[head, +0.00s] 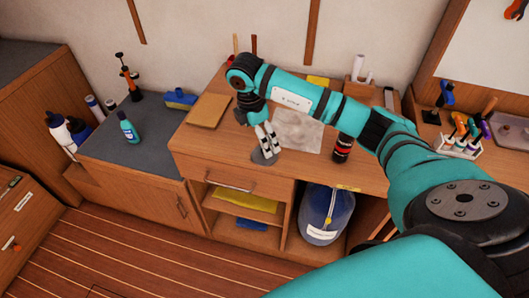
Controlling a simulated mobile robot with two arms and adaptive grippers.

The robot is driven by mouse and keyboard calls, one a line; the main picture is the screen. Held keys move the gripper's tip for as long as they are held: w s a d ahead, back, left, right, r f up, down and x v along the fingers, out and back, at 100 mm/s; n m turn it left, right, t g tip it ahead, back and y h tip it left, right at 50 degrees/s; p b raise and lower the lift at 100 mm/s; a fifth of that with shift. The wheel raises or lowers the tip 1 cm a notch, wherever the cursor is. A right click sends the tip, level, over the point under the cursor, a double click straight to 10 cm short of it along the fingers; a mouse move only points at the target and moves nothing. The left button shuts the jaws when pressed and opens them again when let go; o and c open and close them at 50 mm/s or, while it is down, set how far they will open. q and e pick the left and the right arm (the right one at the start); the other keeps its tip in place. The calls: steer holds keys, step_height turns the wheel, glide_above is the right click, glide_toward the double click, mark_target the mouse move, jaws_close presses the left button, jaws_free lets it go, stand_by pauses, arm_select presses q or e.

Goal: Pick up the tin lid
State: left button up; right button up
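The tin lid appears to be the small grey disc (261,158) at the front edge of the wooden desk, partly hidden by my gripper. My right gripper (269,151) reaches down from above, with its pale fingertips right at the disc. The fingers look close together, but the view is too small to tell whether they grip the disc. My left gripper is not in view.
The desk holds a tan board (209,110), a pale grey sheet (298,130) and a dark bottle with a red label (342,148) under my forearm. A lower cabinet (95,140) with bottles stands left. A tool rack (461,147) stands right.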

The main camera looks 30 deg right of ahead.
steer(key=shift+d+f, duration=0.1)
steer(key=shift+f, duration=0.75)
steer(key=f, duration=0.1)
steer(key=d+f+p, duration=0.1)
steer(key=f, duration=0.1)
steer(key=f+p, duration=0.1)
steer(key=shift+s+d+f, duration=0.15)
steer(key=shift+s+f, duration=0.1)
steer(key=shift+f, duration=0.1)
steer(key=shift+w+f, duration=0.1)
steer(key=shift+f, duration=0.2)
steer(key=shift+c, duration=0.4)
steer(key=c, duration=0.9)
